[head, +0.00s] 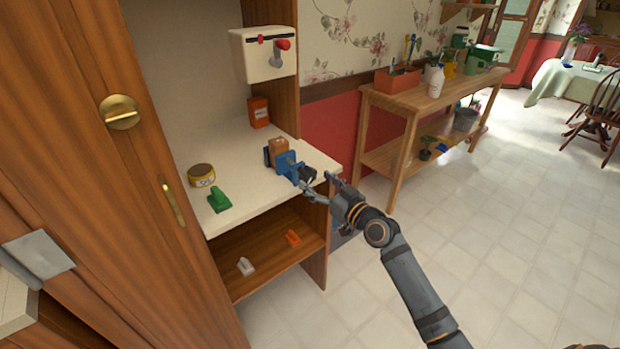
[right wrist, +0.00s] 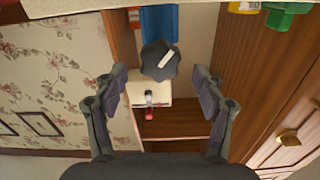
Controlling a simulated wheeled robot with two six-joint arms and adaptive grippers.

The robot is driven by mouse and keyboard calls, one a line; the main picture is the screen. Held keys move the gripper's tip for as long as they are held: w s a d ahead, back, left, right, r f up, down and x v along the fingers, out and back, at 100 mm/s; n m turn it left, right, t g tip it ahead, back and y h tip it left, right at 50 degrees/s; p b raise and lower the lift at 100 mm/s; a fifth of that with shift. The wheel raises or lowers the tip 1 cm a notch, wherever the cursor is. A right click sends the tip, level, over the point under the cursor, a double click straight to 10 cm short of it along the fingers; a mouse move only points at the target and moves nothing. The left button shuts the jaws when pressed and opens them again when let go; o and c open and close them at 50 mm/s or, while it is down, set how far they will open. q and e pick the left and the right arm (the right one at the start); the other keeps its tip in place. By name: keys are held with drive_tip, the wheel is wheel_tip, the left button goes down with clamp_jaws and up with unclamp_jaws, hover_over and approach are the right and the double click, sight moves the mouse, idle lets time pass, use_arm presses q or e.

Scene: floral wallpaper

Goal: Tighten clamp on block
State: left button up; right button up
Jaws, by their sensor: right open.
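A blue clamp (head: 290,165) sits on the cream counter near its front right edge, with a brown block (head: 277,147) between its jaws. Its black knob (head: 308,175) faces the front right. In the right wrist view the dark lobed knob (right wrist: 160,62) with a pale stripe is centred, with the blue clamp body (right wrist: 160,22) above it in the picture. My right gripper (head: 317,183) is open and empty at the knob, its fingers (right wrist: 158,78) on either side in the wrist view with gaps. I cannot tell any contact.
The counter (head: 245,190) also holds a yellow tin (head: 201,175), a green tool (head: 219,200) and an orange box (head: 258,112). A white box with a red knob (head: 264,55) hangs above. Small items lie on the shelf below. A wooden bench (head: 420,95) stands at right; the floor is clear.

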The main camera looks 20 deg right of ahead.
sight(311, 177)
drive_tip(key=x, duration=0.2)
drive_tip(key=shift+w+a, duration=0.1)
drive_tip(key=shift+w, duration=0.25)
drive_tip(key=shift+w+a, duration=0.2)
drive_tip(key=shift+w, duration=0.15)
drive_tip(key=c, duration=1.1)
drive_tip(key=m, duration=0.4)
drive_tip(key=shift+c, duration=0.2)
use_arm(q)
drive_tip(key=shift+s+a+r, duration=0.15)
drive_tip(key=shift+s+r, duration=0.05)
drive_tip(key=shift+s, duration=0.6)
